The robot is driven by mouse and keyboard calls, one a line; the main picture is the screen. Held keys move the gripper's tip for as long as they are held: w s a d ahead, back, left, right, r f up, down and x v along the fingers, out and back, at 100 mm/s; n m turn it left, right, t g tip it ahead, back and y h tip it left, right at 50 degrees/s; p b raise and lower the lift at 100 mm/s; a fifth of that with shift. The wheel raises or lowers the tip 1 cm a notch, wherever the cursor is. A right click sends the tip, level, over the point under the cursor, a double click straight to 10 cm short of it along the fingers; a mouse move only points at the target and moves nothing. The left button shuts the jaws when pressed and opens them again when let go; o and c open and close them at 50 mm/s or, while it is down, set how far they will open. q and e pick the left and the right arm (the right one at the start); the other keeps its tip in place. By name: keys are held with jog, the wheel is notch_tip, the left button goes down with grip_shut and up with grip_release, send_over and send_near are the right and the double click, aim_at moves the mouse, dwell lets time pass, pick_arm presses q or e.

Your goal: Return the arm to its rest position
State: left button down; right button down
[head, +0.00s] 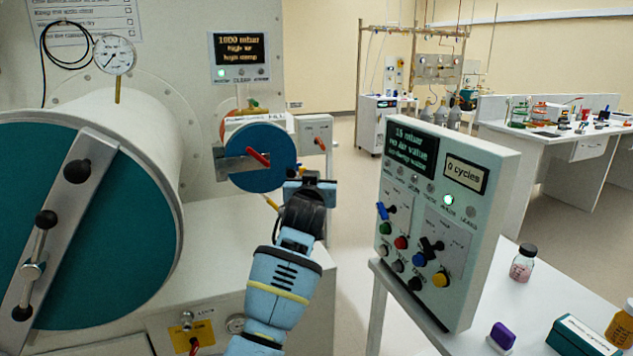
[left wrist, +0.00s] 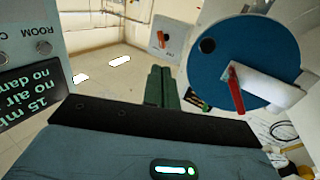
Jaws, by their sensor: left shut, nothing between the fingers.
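My left arm comes up from the bottom middle of the head view, blue with a dark wrist. Its gripper (head: 299,172) is beside the lower right edge of the small round blue door (head: 254,175), which has a red handle (head: 258,156). In the left wrist view the fingers (left wrist: 162,87) are together and empty, pointing at open floor. The blue door (left wrist: 240,60) and its red handle (left wrist: 236,88) show to their right, apart from the fingers in that picture. My right gripper is not in view.
A large teal chamber door (head: 85,225) with a metal bar fills the left. A control panel (head: 445,205) stands close on the right. On the white table are a pink bottle (head: 521,265), a purple block (head: 502,336) and a teal box (head: 583,337). Open floor lies behind.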

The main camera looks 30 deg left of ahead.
pick_arm(q)
jog(key=shift+s+d, duration=0.45)
jog(key=shift+d, duration=0.05)
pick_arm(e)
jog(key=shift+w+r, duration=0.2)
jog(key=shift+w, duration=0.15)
pick_arm(q)
jog(key=shift+f, duration=0.15)
